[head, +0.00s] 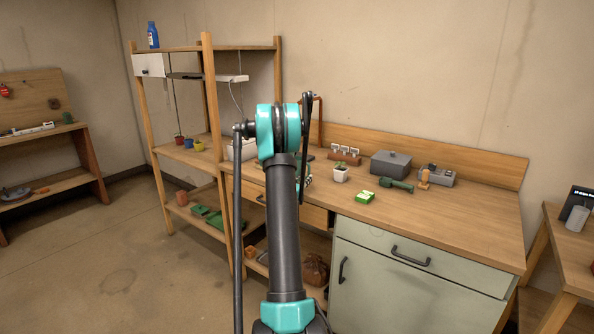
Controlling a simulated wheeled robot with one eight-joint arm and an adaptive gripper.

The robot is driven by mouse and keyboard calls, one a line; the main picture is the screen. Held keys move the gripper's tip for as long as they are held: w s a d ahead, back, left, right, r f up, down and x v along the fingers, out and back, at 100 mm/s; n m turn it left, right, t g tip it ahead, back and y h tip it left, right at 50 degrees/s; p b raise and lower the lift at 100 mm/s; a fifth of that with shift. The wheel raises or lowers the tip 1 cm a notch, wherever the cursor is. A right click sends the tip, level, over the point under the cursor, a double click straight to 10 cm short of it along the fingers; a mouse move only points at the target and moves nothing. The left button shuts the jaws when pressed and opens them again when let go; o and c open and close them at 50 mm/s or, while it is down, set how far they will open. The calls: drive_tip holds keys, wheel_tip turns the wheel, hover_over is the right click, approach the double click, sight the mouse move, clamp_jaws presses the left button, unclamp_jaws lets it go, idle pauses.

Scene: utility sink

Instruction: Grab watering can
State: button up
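I cannot make out a watering can for certain. A dark green shape (304,161) shows on the counter just right of my arm. My arm hides most of it, so I cannot tell what it is. A green tool-like item (397,185) lies on the counter in front of a grey lidded box (390,164). My arm rises through the middle of the head view in front of the counter. My gripper cannot be made out, as the arm's upper joint blocks the view beyond it.
A white basin (246,149) is partly behind my arm. Wooden shelves (209,110) stand left. Floor (90,260) at left is mostly clear.

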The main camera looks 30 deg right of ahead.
sight(309, 173)
drive_tip(key=shift+x, duration=2.95)
drive_tip(key=shift+w+a+r, duration=0.1)
drive_tip(key=shift+r, duration=0.05)
drive_tip(key=shift+c, duration=0.3)
clamp_jaws()
